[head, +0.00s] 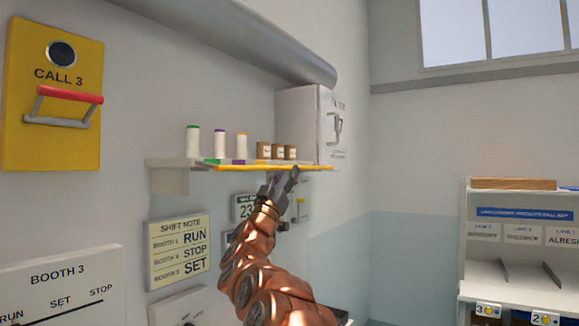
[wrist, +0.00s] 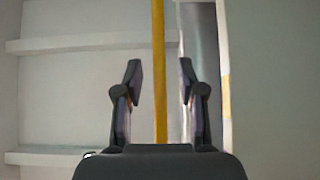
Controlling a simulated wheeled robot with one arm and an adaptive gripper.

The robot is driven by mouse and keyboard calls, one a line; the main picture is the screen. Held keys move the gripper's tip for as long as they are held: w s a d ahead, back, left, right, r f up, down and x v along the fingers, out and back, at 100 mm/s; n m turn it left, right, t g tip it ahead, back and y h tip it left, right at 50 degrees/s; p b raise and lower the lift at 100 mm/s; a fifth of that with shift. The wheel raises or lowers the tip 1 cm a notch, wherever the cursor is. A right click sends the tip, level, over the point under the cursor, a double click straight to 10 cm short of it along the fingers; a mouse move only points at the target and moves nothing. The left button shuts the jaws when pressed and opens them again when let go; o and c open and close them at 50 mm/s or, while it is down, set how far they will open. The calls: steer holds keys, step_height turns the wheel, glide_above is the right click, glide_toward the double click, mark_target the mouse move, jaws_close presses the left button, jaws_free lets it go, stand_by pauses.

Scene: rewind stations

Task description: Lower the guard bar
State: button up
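In the wrist view the bar (wrist: 159,40) stands as a vertical yellow strip between the two fingers. My gripper (head: 281,179) is just under the right half of the bar. In the wrist view my gripper (wrist: 160,75) is open, one finger on each side of the bar, with a gap on both sides. How deep the bar lies between the fingers I cannot tell.
A yellow CALL 3 panel (head: 50,130) with a red handle and a shift note (head: 178,250) are on the wall. A rack (head: 477,270) stands right.

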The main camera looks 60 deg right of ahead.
steer(key=shift+x, duration=1.15)
steer(key=shift+c, duration=0.2)
jaws_close()
